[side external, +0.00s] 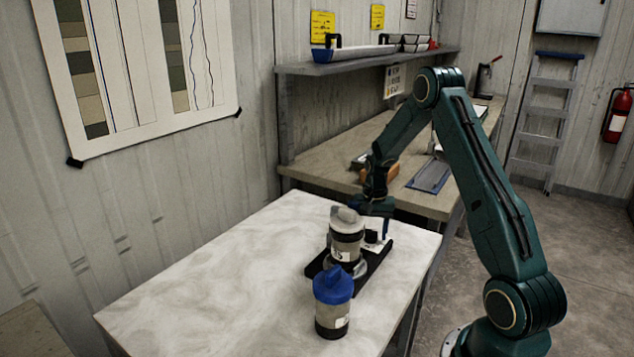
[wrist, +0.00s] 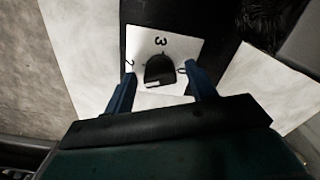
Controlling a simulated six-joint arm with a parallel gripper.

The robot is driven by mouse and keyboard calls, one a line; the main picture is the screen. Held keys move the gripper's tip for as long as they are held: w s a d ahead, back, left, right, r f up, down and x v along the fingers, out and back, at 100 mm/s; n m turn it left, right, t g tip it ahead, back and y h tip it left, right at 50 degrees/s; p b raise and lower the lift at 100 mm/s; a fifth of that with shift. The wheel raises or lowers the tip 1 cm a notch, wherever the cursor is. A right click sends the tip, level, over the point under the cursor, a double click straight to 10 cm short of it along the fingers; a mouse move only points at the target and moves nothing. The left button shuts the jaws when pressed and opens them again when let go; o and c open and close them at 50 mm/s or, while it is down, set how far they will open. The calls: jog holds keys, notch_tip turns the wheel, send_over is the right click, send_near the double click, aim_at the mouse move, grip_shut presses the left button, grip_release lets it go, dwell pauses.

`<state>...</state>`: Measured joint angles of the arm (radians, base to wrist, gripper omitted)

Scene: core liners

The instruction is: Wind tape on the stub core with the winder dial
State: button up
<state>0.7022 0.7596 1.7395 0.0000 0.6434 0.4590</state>
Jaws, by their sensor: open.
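The winder's black base (side external: 378,264) lies on the pale table. A short dark core with a pale label and grey top (side external: 346,238) stands upright on it, on a round grey platform. The winder dial is a dark knob (wrist: 159,71) on a white card (wrist: 187,42) with the numbers 2 and 3 readable. My gripper (wrist: 160,70) is open, its blue fingers on either side of the knob; I cannot tell whether they touch it. In the side external view my gripper (side external: 374,222) is low over the base's far end, partly hidden behind the core.
The table's left part (side external: 215,270) is clear. Behind is a bench (side external: 325,150) holding an orange-brown object (side external: 380,173) and a blue-edged tray (side external: 430,176), with a shelf (side external: 350,63) above.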

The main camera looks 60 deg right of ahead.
aim_at(371, 230)
notch_tip(371, 230, up, 13)
jog(key=shift+r, duration=0.2)
dwell(0.4)
jog(key=c, duration=0.4)
jog(key=n, duration=0.6)
jog(key=r+n, duration=0.1)
jog(key=n, duration=1.1)
jog(key=shift+r, duration=0.15)
jog(key=shift+c, duration=0.2)
jog(key=shift+f, duration=0.2)
notch_tip(371, 230, down, 14)
jog(key=shift+r, duration=0.25)
